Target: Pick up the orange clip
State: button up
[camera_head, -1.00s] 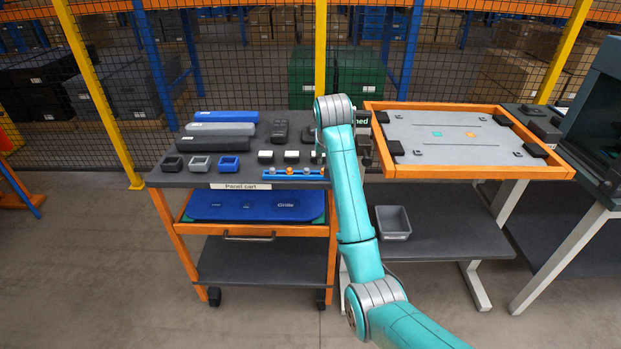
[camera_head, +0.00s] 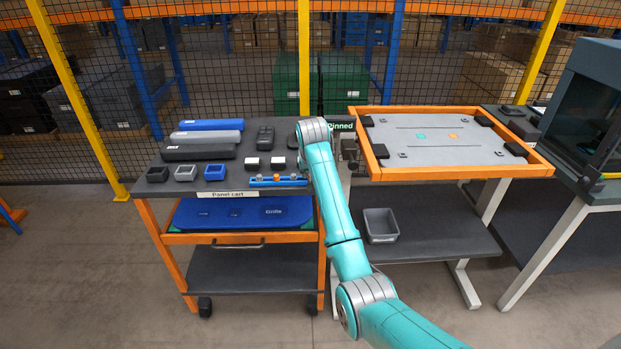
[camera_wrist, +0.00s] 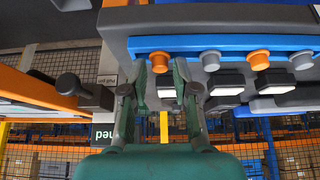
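A blue rail (camera_head: 262,183) lies along the front edge of the panel cart's top, and it spans the wrist view (camera_wrist: 230,43). Two orange clips and two grey clips (camera_wrist: 210,61) alternate along it. One orange clip (camera_wrist: 259,61) stands clear of my gripper; it also shows in the head view (camera_head: 276,177). The other orange clip (camera_wrist: 159,62) shows between my fingertips. My gripper (camera_wrist: 161,73) is open, with a finger on each side of that clip in the picture. I cannot tell whether they touch it. In the head view my arm hides the gripper and the rail's right end.
Black blocks with white tops (camera_head: 252,162) stand just behind the rail. Small open boxes (camera_head: 186,172) and long cases (camera_head: 198,152) fill the cart's left side. An orange-framed panel table (camera_head: 450,171) stands to the right. A grey bin (camera_head: 381,225) sits on the lower shelf.

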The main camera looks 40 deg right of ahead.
jog(key=shift+w+d+f, duration=0.15)
jog(key=shift+w+f, duration=0.1)
jog(key=shift+f, duration=0.25)
jog(key=c, duration=0.3)
jog(key=shift+r, duration=0.15)
notch_tip(320, 180, up, 10)
jog(key=shift+o, duration=0.6)
grip_shut()
